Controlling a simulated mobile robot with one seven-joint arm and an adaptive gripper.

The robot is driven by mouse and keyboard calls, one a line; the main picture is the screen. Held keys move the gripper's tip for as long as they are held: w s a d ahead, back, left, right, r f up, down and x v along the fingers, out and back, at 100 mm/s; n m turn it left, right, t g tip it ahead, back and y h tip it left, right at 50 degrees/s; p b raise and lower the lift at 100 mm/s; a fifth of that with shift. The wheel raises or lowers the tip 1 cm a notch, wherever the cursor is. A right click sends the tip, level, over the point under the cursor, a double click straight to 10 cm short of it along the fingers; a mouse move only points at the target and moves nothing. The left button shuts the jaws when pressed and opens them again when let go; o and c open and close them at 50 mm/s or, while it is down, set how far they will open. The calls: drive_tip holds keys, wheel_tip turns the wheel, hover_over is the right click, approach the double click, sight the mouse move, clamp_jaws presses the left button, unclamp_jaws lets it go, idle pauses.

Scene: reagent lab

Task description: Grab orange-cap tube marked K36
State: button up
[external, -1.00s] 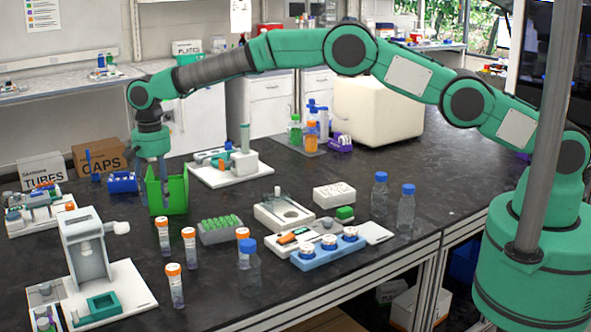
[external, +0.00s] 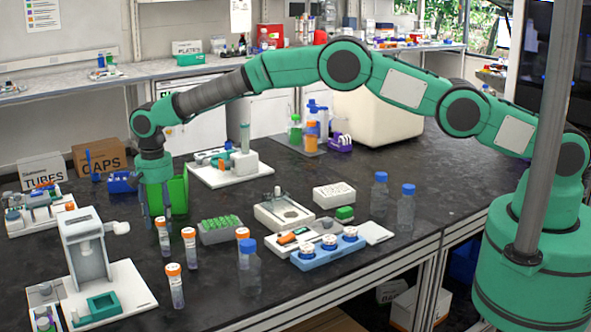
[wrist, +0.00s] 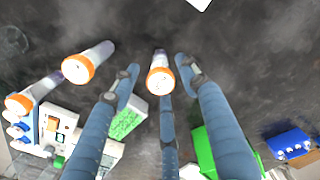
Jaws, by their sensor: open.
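Several clear tubes with orange caps stand on the black bench. One orange-cap tube (external: 164,242) is under my gripper (external: 157,213); in the wrist view this tube (wrist: 160,74) shows cap-on, between the open fingers. My fingers are spread, with their tips near its cap; contact cannot be told. Other orange-cap tubes are to the right (external: 190,250), in front (external: 176,288) and farther right (external: 242,248). Two of them show at the left of the wrist view (wrist: 82,66) (wrist: 30,98). The cap markings are too small to read, so I cannot tell which is K36.
A green bin (external: 180,192) stands just behind my gripper. Bare bench lies around the near tubes.

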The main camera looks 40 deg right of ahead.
sight(166, 255)
drive_tip(key=shift+f, duration=0.65)
drive_tip(key=shift+f, duration=0.1)
drive_tip(key=shift+f+b, duration=0.3)
drive_tip(key=shift+f, duration=2.25)
drive_tip(key=shift+c, duration=0.3)
drive_tip(key=c, duration=0.8)
